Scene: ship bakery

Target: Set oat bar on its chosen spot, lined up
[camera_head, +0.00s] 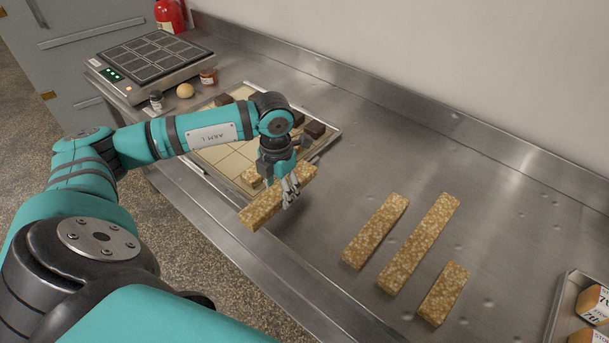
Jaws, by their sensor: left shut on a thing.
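My left gripper (290,190) is shut on a long golden oat bar (264,208), gripped near its middle. The bar is slanted in the picture, near the front edge of a shallow tray (238,207); whether it touches anything below cannot be told. The tray has a pale grid of squares and holds dark brown blocks (314,129) and a small oat piece (252,177). My left arm covers much of the tray. Three more oat bars lie on the steel counter to the right: a medium one (375,231), a long one (419,243) and a short one (443,293). My right gripper is not in view.
A flat appliance with dark panels (150,58) stands at the back left. A small jar (156,100), a round yellow item (185,91) and a red-brown jar (208,76) stand near it. A tray with packaged loaves (556,308) is at lower right. The back-right counter (480,160) is clear.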

